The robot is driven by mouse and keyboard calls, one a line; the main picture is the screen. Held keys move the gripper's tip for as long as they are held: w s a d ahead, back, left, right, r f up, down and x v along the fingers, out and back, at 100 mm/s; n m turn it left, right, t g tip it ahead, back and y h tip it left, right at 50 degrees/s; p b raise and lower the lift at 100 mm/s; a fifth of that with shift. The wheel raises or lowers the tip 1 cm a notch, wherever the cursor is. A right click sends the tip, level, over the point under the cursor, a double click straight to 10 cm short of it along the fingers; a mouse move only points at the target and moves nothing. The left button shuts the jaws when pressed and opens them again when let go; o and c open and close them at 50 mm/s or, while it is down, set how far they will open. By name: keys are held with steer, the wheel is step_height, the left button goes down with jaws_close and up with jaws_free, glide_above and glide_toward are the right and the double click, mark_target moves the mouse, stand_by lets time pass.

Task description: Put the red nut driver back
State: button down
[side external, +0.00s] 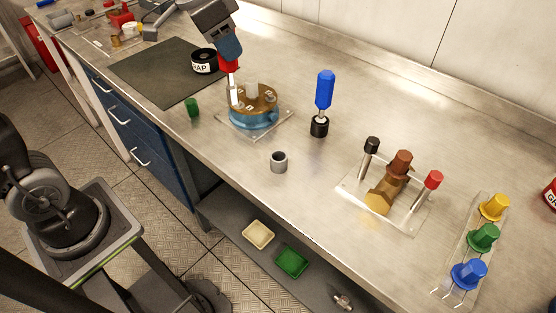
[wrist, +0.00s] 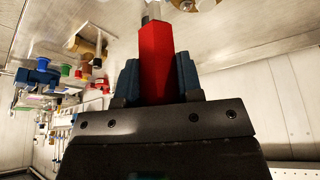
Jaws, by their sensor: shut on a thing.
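My gripper (side external: 229,57) is shut on the red nut driver (side external: 229,69) over the back left part of the bench. Its pale shaft points down beside the left rim of a round brown and blue part (side external: 254,118); I cannot tell whether the tip touches it. In the wrist view the red handle (wrist: 155,62) sits between the two blue-grey fingers (wrist: 158,82). A blue nut driver (side external: 324,90) stands upright in a black holder (side external: 319,127). A grey cup-like holder (side external: 279,161) stands empty in front of the round part.
A black tape roll (side external: 204,61) lies on the dark mat (side external: 158,73), with a small green piece (side external: 192,107) nearby. At right stand a brown valve fitting (side external: 393,184) on a clear plate and a rack of yellow, green and blue caps (side external: 484,237). Bench between is clear.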

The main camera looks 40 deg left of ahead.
steer(key=shift+s+d+m, duration=0.3)
steer(key=shift+s+d+f, duration=0.1)
steer(key=shift+d+f, duration=0.1)
steer(key=shift+d, duration=0.15)
steer(key=w+d+f, duration=0.1)
steer(key=d+f, duration=0.9)
steer(key=d, duration=0.1)
steer(key=shift+f, duration=0.55)
steer(key=c, duration=0.8)
jaws_free()
